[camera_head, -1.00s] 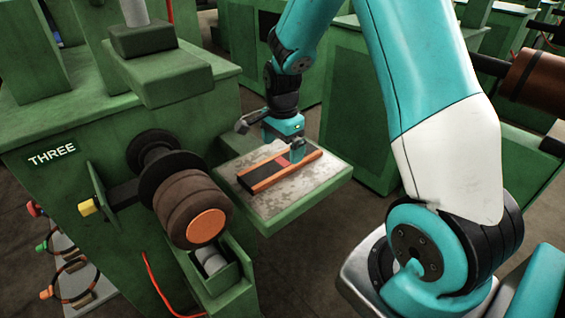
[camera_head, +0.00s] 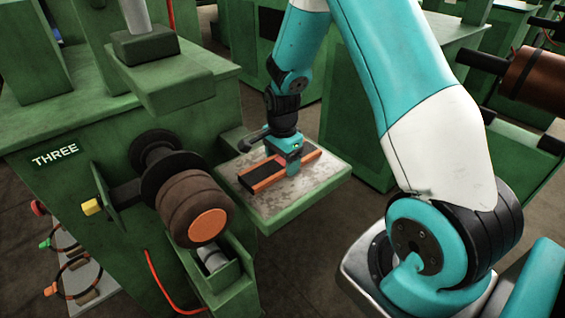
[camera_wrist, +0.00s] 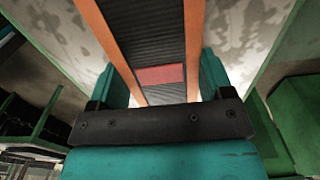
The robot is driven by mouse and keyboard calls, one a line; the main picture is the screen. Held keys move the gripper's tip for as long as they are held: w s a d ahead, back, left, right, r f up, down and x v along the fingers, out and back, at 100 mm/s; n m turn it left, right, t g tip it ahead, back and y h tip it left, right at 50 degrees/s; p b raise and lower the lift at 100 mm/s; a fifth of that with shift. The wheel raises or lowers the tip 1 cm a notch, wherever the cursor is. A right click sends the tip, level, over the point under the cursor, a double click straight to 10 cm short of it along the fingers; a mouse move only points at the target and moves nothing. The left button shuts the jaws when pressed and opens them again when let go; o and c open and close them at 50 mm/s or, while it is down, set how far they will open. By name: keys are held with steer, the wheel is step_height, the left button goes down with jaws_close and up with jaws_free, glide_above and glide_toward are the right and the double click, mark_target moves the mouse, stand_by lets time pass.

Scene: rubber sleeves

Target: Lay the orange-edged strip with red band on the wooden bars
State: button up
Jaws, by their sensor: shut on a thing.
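The orange-edged strip (camera_head: 259,177) lies on a pale, worn plate on a green shelf. Its middle is ribbed and black, and its red band (camera_wrist: 160,75) shows between my fingers in the wrist view. In the head view my gripper hides the band. My gripper (camera_head: 291,172) points down over the middle of the strip. Its teal fingers stand at both long edges of the strip, and it is shut on it. I see no lift between strip and plate. I cannot make out the wooden bars in these views.
The green shelf (camera_head: 285,217) juts from a green machine marked THREE (camera_head: 55,155). A brown roller with an orange end (camera_head: 208,225) sticks out left of the shelf. More green machines stand behind and to the right. Dark floor (camera_head: 335,245) is open in front of the shelf.

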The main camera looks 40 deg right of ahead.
mark_target(284, 161)
step_height(284, 161, up, 20)
steer(key=b, duration=0.2)
steer(key=shift+b, duration=0.35)
